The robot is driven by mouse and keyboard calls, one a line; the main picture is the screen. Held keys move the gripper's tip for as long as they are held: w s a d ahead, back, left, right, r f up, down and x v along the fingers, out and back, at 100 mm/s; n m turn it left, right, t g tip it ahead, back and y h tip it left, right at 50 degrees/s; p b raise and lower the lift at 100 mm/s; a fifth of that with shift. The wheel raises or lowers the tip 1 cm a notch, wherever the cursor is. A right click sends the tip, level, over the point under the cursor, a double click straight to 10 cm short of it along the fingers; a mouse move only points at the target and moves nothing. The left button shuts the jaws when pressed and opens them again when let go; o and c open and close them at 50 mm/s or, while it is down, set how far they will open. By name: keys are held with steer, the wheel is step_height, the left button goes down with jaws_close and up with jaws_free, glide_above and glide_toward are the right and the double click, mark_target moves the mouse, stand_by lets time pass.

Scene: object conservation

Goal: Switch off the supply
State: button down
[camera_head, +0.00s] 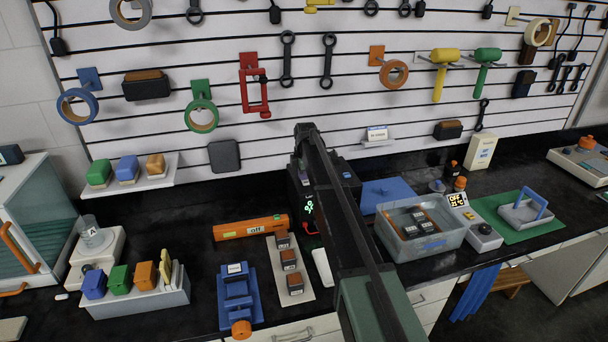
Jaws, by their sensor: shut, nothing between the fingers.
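The supply (305,205) looks to be the dark box at the back of the bench, behind my arm. A green lit readout shows on its front left part, too small to read surely. A small red glow or red part shows low on its front. My dark arm rises from the lower right and covers the right part of its front, so I cannot see a switch clearly. My gripper cannot be made out; the arm hides that area.
A tray of small blocks (306,293) and a blue vise (222,296) stand in front. A clear bin (390,240) is to the right. Tools hang on the slatted wall behind.

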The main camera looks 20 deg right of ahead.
mark_target(306, 182)
steer(key=shift+s, duration=0.75)
steer(key=shift+r, duration=0.15)
step_height(306, 182, up, 14)
steer(key=s+p, duration=0.1)
steer(key=p, duration=1.3)
steer(key=shift+s, duration=0.3)
steer(key=shift+w+d, duration=0.15)
steer(key=shift+w, duration=0.6)
